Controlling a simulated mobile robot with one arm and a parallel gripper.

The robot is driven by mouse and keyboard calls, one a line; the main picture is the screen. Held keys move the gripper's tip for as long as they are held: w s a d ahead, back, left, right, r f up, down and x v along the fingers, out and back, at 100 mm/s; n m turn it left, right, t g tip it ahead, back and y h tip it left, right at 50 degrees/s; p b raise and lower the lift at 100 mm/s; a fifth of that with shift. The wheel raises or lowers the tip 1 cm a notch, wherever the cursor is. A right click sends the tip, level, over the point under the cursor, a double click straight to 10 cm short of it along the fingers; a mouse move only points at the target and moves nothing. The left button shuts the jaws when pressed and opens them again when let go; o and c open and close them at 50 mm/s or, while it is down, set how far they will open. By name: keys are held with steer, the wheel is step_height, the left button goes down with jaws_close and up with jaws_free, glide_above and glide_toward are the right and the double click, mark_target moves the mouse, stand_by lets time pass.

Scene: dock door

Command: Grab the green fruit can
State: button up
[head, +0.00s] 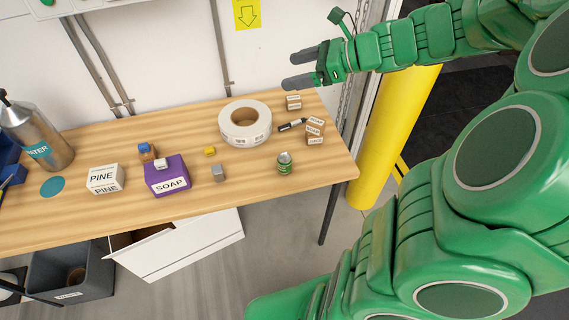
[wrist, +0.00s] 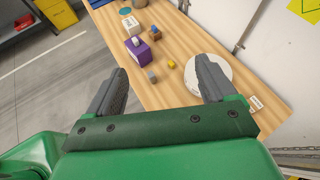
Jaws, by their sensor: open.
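A small green can (head: 284,164) with a silver top stands upright near the front right of the wooden table (head: 255,192) in the head view. I cannot make it out in the wrist view, where my gripper's body covers the lower part. My gripper (head: 301,70) is open and empty, held above the back right of the table, well apart from the can. In the wrist view its two grey fingers (wrist: 160,88) are spread, with the tabletop between and beneath them.
A white tape roll (head: 245,123), a black marker (head: 292,125) and small labelled boxes (head: 315,130) lie behind the can. A grey cube (head: 218,173), yellow block (head: 210,151) and purple soap box (head: 168,178) stand left. A yellow post (head: 394,125) is beyond the right edge.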

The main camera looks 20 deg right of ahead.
steer(key=w+d+m+t, duration=0.1)
steer(key=w+d+m, duration=0.1)
steer(key=d, duration=0.1)
glide_toward(279, 163)
steer(key=w+f, duration=0.1)
steer(key=f, duration=0.1)
steer(key=w+a+f, duration=0.1)
steer(key=w+f, duration=0.1)
steer(key=shift+w+a+f, duration=0.1)
steer(key=shift+w, duration=0.1)
steer(key=shift+x, duration=3.75)
steer(key=c, duration=1.1)
steer(key=shift+c, duration=0.2)
steer(key=shift+r, duration=5.1)
